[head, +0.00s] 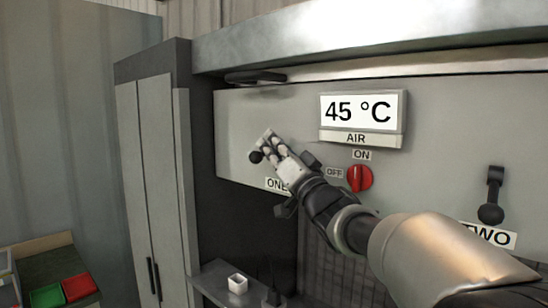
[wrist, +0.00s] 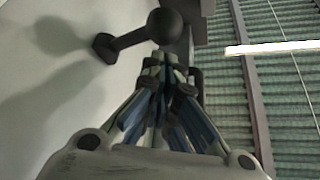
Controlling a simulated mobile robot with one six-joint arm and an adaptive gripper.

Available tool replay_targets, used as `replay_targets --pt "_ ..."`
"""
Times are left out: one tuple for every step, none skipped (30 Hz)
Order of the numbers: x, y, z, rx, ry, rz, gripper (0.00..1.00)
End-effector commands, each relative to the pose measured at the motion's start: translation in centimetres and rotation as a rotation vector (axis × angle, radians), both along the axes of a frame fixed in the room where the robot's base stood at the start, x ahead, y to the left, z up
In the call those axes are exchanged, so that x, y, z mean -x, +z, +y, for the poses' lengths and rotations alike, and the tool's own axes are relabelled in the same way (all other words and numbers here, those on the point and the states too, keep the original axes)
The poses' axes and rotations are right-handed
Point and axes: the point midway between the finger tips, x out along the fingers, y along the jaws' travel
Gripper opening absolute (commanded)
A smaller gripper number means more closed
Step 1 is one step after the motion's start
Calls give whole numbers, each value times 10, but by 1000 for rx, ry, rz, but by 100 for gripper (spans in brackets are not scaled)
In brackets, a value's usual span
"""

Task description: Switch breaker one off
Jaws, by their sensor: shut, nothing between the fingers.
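Breaker one's lever shows as a black ball knob (head: 256,157) just left of my fingertips in the head view, above the partly covered "ONE" label (head: 275,184). In the wrist view the dark ball (wrist: 168,25) sits on a short rod that runs left to a mount on the pale panel. My gripper (head: 266,139) is shut and empty, with its fingertips close to the ball. In the wrist view the closed fingertips (wrist: 166,62) lie just below the ball and rod. I cannot tell if they touch. My gripper hides part of the lever in the head view.
Breaker two's lever (head: 490,213) hangs ball-down above the "TWO" label (head: 490,236). A red rotary knob (head: 360,178) sits by "OFF" and "ON" labels, below a 45 °C display (head: 359,112). A shelf (head: 213,278) with a small white cup (head: 238,283) is below.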

Motion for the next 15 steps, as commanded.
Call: replay_targets --pt "0 -9 -1 28 -2 -36 0" --pt "0 -11 -1 44 -2 -57 0" --pt "0 -13 0 68 -2 -88 0" --pt "1 -14 0 84 -2 -108 0" --pt "1 -16 0 101 -2 -130 0" --pt "1 -17 0 123 -2 -158 0" --pt "1 -19 0 139 -2 -179 0" --pt "1 -20 0 155 -1 -199 0" --pt "1 -22 0 174 -2 -225 0" --pt "2 -23 1 190 -1 -244 0" --pt "2 -24 1 202 -1 -260 0" --pt "1 -26 1 220 -1 -283 0" --pt "2 -27 1 233 -1 -300 0" --pt "1 -28 0 244 -1 -314 0" --pt "1 -29 0 259 -2 -334 0"
